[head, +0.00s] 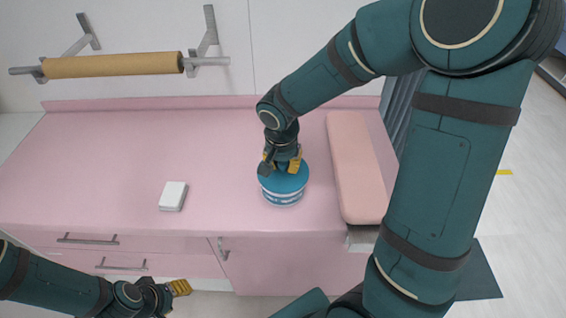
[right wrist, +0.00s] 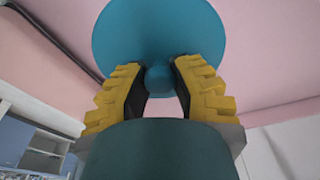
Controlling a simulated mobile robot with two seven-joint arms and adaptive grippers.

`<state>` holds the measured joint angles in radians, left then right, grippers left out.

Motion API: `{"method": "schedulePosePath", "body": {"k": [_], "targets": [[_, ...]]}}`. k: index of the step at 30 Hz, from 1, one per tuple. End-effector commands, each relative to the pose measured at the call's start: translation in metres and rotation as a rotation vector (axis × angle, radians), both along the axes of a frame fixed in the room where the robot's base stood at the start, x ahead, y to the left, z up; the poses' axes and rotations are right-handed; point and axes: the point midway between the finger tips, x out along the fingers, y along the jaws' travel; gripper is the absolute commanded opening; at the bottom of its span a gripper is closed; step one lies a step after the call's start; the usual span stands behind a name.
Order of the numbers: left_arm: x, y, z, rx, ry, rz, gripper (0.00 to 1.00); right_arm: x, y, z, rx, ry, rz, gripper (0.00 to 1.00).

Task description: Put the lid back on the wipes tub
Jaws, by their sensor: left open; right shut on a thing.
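The wipes tub (head: 283,198) stands upright on the pink counter, a round tub with a white and blue side. The blue lid (head: 268,183) is over its top and looks level; I cannot tell whether it is fully seated. My right gripper (head: 281,166) is above the tub, shut on the lid's round knob. The right wrist view shows the knob (right wrist: 159,79) between the yellow-padded fingers, with the lid disc (right wrist: 159,30) beyond. My left gripper (head: 180,287) is open and empty, low at the front left, in front of the drawers and away from the tub.
A small white box (head: 173,196) lies on the counter (head: 100,165) left of the tub. A pink padded cushion (head: 355,165) lies to the right, close to the tub. A brown paper roll (head: 112,65) hangs on the wall. The counter's left part is mostly clear.

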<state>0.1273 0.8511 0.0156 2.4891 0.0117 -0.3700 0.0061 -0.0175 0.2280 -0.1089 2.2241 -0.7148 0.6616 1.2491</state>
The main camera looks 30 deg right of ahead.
Motion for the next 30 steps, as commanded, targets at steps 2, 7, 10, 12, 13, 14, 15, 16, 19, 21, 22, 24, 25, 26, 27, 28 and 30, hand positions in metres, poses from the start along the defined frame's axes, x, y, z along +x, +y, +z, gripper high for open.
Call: {"method": "schedulePosePath", "body": {"k": [2,7,10,12,13,14,15,16,19,21,22,24,25,26,27,28,30], "targets": [[0.0,0.0,0.0002,0.0,0.0,0.0,0.47,0.0001,0.0,0.0003,0.0,0.0,0.0,0.0],[0.0,0.0,0.0002,0.0,0.0,0.0,0.47,0.0001,0.0,0.0003,0.0,-0.001,0.0,0.35],[0.0,0.0,0.0002,0.0,0.0,0.0,0.47,0.0001,0.0,0.0003,0.0,-0.001,0.0,0.54],[0.0,-0.0001,0.0001,0.0,0.0,0.0,0.47,0.0001,0.0,0.0003,0.0,-0.001,0.0,0.54],[0.0,-0.0001,0.0001,0.0,0.0,0.0,0.47,0.0001,0.0,0.0002,0.0,0.0,0.0,0.54],[0.0,-0.0001,0.0001,0.0,0.0,0.0,0.47,0.0001,0.0,0.0002,0.0,0.0,0.0,0.54],[0.0,-0.0001,0.0001,0.0,0.0,0.0,0.47,0.0001,0.0,0.0002,0.0,0.0,0.0,0.54],[0.0,0.0,0.0001,0.0,0.0,0.0,0.47,0.0001,0.0,0.0002,0.0,0.0,0.0,0.64],[0.0,0.0,0.0001,0.0,0.0,0.0,0.47,0.0,0.0001,0.0002,0.0,0.0,0.0,0.88],[0.0,-0.0001,0.0001,0.0,0.0,0.0,0.47,0.0001,0.0001,0.0001,0.0,0.0,0.0,0.88],[0.0,-0.0001,0.0001,0.0,0.0,0.0,0.47,0.0001,0.0001,0.0001,0.0,0.0,0.0,0.88],[0.0,-0.0001,0.0001,0.0,0.0,0.0,0.47,0.0001,0.0001,0.0001,0.0,0.0,0.0,0.88],[0.0,-0.0001,0.0001,0.0,0.0,0.0,0.47,0.0001,0.0001,0.0001,0.0,0.0,0.0,0.88],[0.0,-0.0001,0.0001,0.0,0.0,0.0,0.47,0.0001,0.0,0.0002,0.0,0.0,0.0,0.88],[0.0,0.0,0.0002,0.0,0.0,0.0,0.47,0.0001,0.0,0.0003,0.0,0.0,0.0,0.88],[0.0,-0.0001,0.0004,0.0,0.0,0.0,0.47,0.0001,0.0001,0.0006,0.0,0.0,0.0,0.88],[0.0,0.0,0.0014,0.0,0.0,0.0,0.47,0.0001,0.0,0.002,0.0,0.0,0.0,0.88]]}}
